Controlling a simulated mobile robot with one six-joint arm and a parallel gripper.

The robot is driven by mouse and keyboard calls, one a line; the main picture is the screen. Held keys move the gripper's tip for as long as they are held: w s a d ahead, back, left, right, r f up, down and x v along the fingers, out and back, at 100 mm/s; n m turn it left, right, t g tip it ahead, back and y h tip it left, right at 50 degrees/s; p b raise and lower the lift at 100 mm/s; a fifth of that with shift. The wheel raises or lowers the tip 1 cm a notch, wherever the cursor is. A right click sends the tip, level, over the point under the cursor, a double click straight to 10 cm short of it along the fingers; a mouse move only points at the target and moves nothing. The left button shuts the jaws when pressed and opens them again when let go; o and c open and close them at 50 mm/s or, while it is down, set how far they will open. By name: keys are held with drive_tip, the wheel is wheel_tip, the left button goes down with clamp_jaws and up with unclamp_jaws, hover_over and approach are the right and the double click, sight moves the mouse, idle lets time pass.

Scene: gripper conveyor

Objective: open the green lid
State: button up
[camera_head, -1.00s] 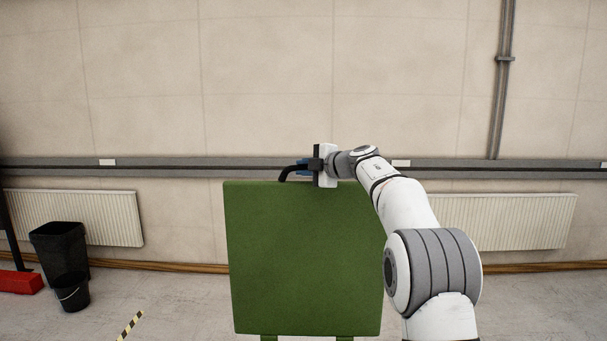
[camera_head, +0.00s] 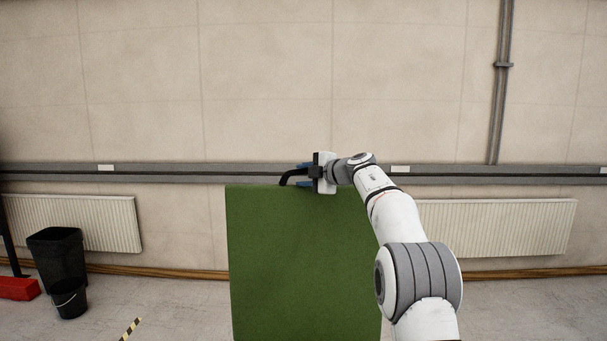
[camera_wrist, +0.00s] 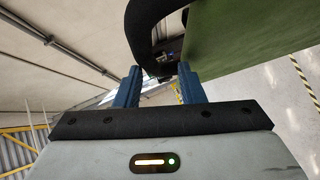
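The green lid (camera_head: 300,262) stands as a large, near-vertical panel in front of my arm, its lower edge out of the head view. It fills the upper right of the wrist view (camera_wrist: 250,38). A curved black handle (camera_head: 286,178) shows at its top edge, and also in the wrist view (camera_wrist: 140,36). My gripper (camera_head: 298,175) is at the top edge, its blue fingers above and below the handle. In the wrist view the fingers (camera_wrist: 161,72) are apart, with the curved handle just beyond and between their tips. They look open; contact with the handle cannot be made out.
A black bin (camera_head: 58,258) and a black bucket (camera_head: 69,298) stand on the floor at left. Radiators (camera_head: 500,228) and a grey rail (camera_head: 150,173) run along the back wall. Floor left of the lid looks mostly clear.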

drive_tip(key=shift+o, duration=0.5)
drive_tip(key=shift+f, duration=0.8)
drive_tip(key=r+b+v, duration=0.1)
drive_tip(key=b+v, duration=0.1)
drive_tip(key=v, duration=0.6)
drive_tip(key=shift+r+b, duration=0.2)
drive_tip(key=shift+b, duration=0.1)
drive_tip(key=shift+w+a, duration=0.1)
